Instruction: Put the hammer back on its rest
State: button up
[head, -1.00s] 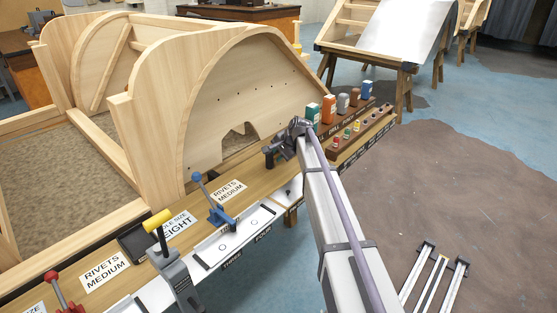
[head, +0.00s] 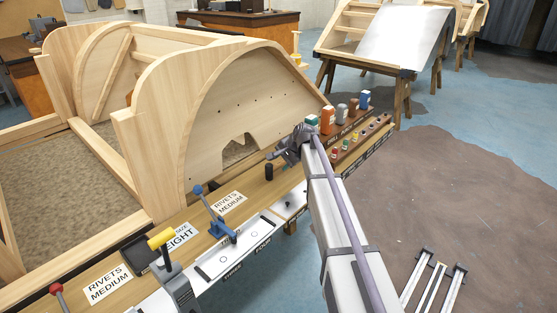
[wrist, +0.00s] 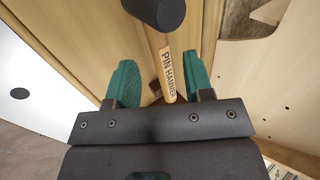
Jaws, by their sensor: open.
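In the wrist view a pale wooden strip lettered PIN HAMMER (wrist: 168,75) lies between and beyond my fingers. Its upper end is hidden by a black round-topped cylinder (wrist: 158,10); I cannot tell whether the strip is the hammer's handle or a label. The black cylinder also stands upright on the bench in the head view (head: 269,172). My gripper (wrist: 160,85) has green fingers spread wide with nothing clamped between them. In the head view my gripper (head: 280,155) is above and slightly right of the cylinder, apart from it. No hammer head is clearly visible.
A wooden body frame (head: 205,120) rises behind the narrow bench. A blue-handled lever tool (head: 218,215) and a yellow-handled one (head: 165,245) stand to the left. Small boxes (head: 328,122) stand at the bench's right end. The floor to the right is mostly clear.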

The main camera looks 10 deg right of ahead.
jog(key=p+v, duration=0.5)
jog(key=v, duration=0.4)
jog(key=s+a+f+n+g+h, duration=0.1)
jog(key=s+a+n, duration=0.1)
jog(key=s, duration=1)
jog(key=s+a+f+n+g+h, duration=0.1)
jog(key=s+n, duration=0.4)
jog(key=s, duration=0.7)
jog(key=s+a+f+n+g+h, duration=0.1)
jog(key=s+a+n+g+h, duration=0.1)
jog(key=s, duration=1)
jog(key=shift+a+f+n+g, duration=0.25)
jog(key=shift+a+n+g, duration=0.5)
jog(key=shift+a, duration=0.35)
jog(key=shift+r, duration=0.1)
notch_tip(320, 180, up, 7)
jog(key=p, duration=0.7)
jog(key=shift+r+p, duration=0.15)
jog(key=shift+p, duration=0.15)
